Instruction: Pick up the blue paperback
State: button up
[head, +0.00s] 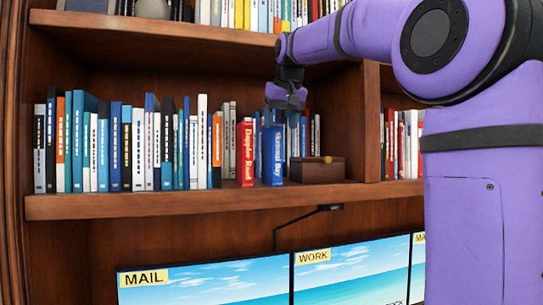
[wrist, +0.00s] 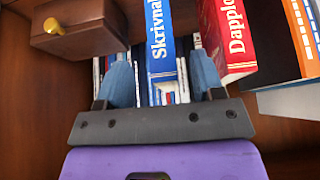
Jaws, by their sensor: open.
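The blue paperback (head: 273,155) stands upright on the middle shelf, its spine facing out with white lettering. In the wrist view the blue paperback (wrist: 160,35) appears between my two fingertips, with a gap on each side. My gripper (head: 288,112) is above and near the top of this book, reaching down from the upper right. In the wrist view my gripper (wrist: 160,64) is open and holds nothing. I cannot tell whether the fingers are level with the book or above it.
A red book (head: 245,155) stands just left of the blue one; a wooden box (head: 316,171) with a gold knob sits just right. A row of books (head: 140,150) fills the left shelf. An upper shelf board (head: 160,32) is overhead; screens (head: 205,280) are below.

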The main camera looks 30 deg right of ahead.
jog(key=w, duration=0.2)
jog(key=w+d, duration=0.1)
jog(key=w, duration=0.1)
jog(key=w+d, duration=0.1)
jog(key=w, duration=0.2)
jog(key=shift+w+f, duration=0.3)
jog(key=shift+f, duration=0.2)
jog(key=shift+f, duration=0.25)
dwell(0.4)
grip_shut()
